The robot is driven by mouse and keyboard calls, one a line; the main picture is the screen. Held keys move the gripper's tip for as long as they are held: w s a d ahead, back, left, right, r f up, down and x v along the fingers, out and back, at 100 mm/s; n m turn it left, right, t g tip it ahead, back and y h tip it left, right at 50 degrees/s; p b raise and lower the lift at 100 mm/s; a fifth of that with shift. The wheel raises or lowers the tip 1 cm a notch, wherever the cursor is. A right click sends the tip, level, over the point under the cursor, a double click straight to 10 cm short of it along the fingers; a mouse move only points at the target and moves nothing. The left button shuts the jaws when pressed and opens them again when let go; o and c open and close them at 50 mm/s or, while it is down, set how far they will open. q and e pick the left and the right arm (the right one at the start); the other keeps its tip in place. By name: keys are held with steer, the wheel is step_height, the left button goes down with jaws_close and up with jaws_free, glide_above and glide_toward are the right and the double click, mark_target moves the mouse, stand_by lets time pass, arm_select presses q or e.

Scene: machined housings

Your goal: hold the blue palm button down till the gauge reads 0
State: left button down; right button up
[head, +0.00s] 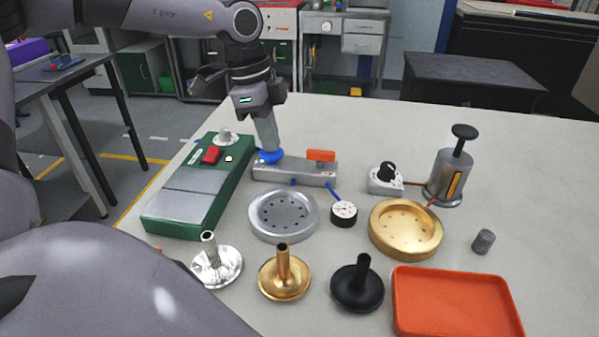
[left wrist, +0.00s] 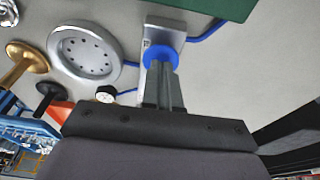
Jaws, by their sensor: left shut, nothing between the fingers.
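The blue palm button (head: 270,157) sits on the left end of a grey metal block (head: 300,172) with an orange lever (head: 320,155). My left gripper (head: 268,146) points down, shut and empty, with its fingertips at the top of the button; they appear to touch it. In the left wrist view the blue button (left wrist: 160,56) shows around the ends of the fingers (left wrist: 162,75). The gauge (head: 343,213) is a small round white dial with a black rim, joined by a blue tube to the block. Its reading is too small to tell. My right gripper is not in view.
A green box (head: 232,185) with a red switch stands left of the block. A silver perforated dish (head: 284,238), a gold one (head: 437,248), several stemmed discs, a grey pump (head: 452,180) and an orange tray (head: 455,325) stand around. The table's right side is clear.

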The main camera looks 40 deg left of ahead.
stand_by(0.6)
arm_select(q)
steer(key=shift+r+p, duration=1.5)
steer(key=shift+r, duration=1.1)
